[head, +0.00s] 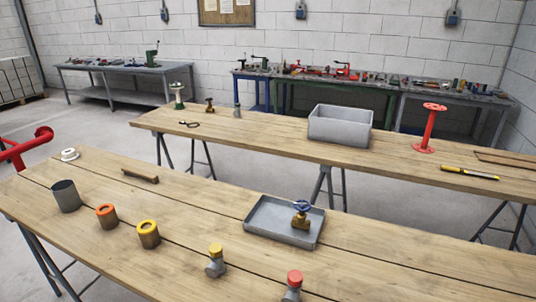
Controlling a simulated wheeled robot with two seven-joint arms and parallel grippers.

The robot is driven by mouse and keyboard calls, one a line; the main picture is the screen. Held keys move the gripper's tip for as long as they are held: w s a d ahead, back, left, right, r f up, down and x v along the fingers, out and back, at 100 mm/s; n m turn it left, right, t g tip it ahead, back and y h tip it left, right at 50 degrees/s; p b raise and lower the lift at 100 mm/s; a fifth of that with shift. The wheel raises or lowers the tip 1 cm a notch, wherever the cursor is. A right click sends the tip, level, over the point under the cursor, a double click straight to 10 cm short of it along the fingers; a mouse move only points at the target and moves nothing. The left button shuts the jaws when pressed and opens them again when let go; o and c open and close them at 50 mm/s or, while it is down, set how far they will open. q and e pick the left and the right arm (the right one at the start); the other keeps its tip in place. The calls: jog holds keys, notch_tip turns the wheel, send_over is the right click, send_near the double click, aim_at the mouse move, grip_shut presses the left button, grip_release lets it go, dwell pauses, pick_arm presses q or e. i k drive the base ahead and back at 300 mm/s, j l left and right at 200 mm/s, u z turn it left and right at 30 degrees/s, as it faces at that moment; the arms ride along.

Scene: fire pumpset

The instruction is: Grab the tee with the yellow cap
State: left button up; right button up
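The tee with the yellow cap (215,261) stands on the near wooden table (330,262), toward its front edge. It is a small grey pipe fitting with a yellow cap on top, and nothing touches it. A similar grey fitting with a red cap (292,286) stands to its right, partly cut off by the bottom of the view. Neither of my grippers shows in the head view.
Left of the tee stand a yellow-ringed cylinder (148,235), an orange-ringed cylinder (107,216) and a grey cup (66,196). A grey tray (262,226) with a brass valve (301,217) lies behind the tee. A red pipe (28,148) is at far left.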

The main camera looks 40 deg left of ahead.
aim_at(217, 266)
jog(key=u, duration=1.55)
